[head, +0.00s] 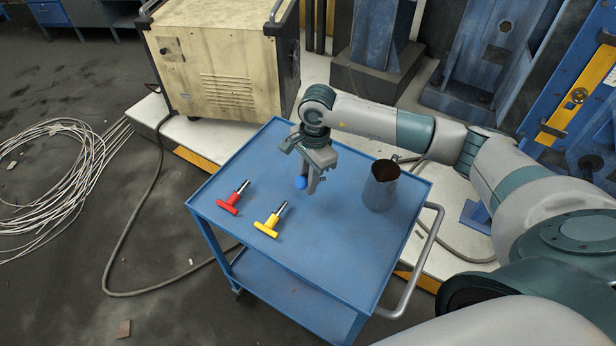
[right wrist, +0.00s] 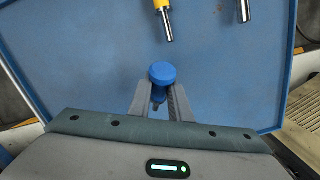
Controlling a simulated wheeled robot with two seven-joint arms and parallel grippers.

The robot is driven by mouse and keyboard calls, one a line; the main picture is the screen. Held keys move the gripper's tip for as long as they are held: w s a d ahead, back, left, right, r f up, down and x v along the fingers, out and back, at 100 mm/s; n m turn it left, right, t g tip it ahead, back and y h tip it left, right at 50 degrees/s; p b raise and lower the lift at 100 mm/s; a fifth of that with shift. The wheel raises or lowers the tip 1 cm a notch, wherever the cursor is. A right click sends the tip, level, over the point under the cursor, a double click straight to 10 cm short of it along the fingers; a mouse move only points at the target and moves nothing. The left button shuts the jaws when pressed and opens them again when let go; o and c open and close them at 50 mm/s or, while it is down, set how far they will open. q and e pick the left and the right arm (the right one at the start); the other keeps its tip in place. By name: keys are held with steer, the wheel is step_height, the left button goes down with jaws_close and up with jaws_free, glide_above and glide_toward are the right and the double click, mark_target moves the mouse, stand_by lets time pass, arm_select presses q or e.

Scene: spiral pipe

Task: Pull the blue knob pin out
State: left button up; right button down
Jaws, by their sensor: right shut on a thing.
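My right gripper (head: 312,182) is over the far part of the blue cart top, pointing down. It is shut on the blue knob pin (head: 301,183). In the right wrist view the round blue knob (right wrist: 162,71) shows at the fingertips of the right gripper (right wrist: 162,100), with a short darker part below it between the fingers. I cannot tell whether the pin touches the cart top or sits in anything. My left gripper is not in view.
On the blue cart (head: 300,262) lie a red T-handle pin (head: 229,206) and a yellow T-handle pin (head: 267,226). A metal cup (head: 381,188) stands at the right. A beige cabinet (head: 225,60) stands behind. The cart's near middle is clear.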

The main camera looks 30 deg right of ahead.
mark_target(308, 198)
steer(key=shift+f+b, duration=0.6)
steer(key=shift+f, duration=1.4)
steer(key=c, duration=1.5)
jaws_free()
steer(key=shift+c, duration=0.2)
